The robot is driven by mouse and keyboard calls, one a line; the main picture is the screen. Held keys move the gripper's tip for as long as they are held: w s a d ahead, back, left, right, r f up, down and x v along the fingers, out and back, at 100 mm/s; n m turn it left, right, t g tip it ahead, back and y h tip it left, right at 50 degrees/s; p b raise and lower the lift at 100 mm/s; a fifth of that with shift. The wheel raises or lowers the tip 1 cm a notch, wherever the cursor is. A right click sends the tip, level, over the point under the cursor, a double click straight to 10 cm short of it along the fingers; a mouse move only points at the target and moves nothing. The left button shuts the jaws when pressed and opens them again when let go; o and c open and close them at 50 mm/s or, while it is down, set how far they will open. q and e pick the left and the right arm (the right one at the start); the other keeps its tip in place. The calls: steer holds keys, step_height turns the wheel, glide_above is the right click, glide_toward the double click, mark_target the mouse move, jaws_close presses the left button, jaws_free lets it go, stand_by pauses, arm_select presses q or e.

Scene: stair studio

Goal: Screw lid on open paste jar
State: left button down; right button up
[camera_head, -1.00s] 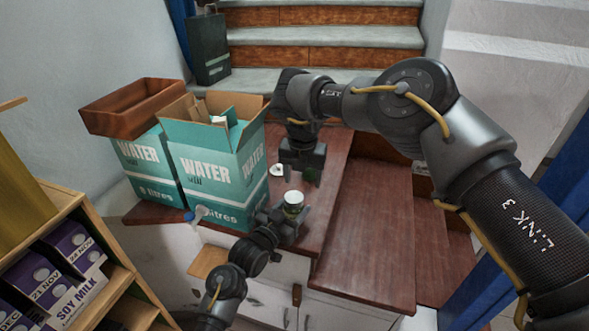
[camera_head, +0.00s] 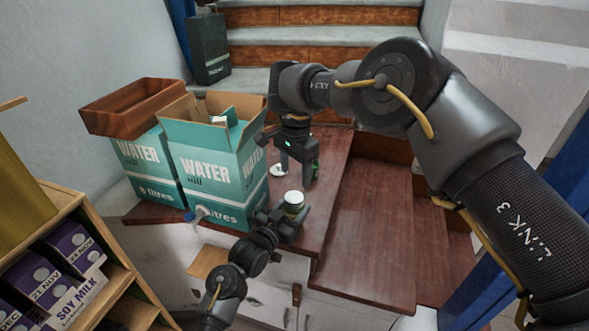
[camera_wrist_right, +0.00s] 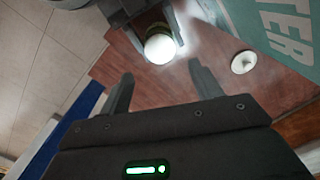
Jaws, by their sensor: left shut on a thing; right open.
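The paste jar (camera_head: 294,198), with a pale white top, stands upright at the worktop's front edge. My left gripper (camera_head: 290,213) is shut around its side. In the right wrist view the jar's round top (camera_wrist_right: 160,47) shows beyond my fingers, between the left gripper's fingers. A white round lid (camera_head: 277,170) lies flat on the brown worktop, behind and left of the jar; it also shows in the right wrist view (camera_wrist_right: 243,62), with a small dark mark at its middle. My right gripper (camera_head: 297,177) is open and empty, fingers down, above the worktop, behind the jar and right of the lid.
Teal water boxes (camera_head: 215,160) stand close on the left, the nearer one with open flaps and a tap (camera_head: 197,214). A brown tray (camera_head: 130,105) rests on the farther box. A shelf with soy milk cartons (camera_head: 68,250) is at lower left. The lower brown surface (camera_head: 370,235) at right is clear.

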mark_target(294, 197)
steer(key=shift+s+a+r+n, duration=0.15)
steer(key=shift+a+r+n, duration=0.05)
steer(key=shift+n, duration=0.6)
steer(key=shift+f, duration=0.15)
steer(key=shift+f, duration=3.9)
steer(key=c, duration=1)
steer(key=m, duration=0.9)
steer(key=shift+m, duration=0.4)
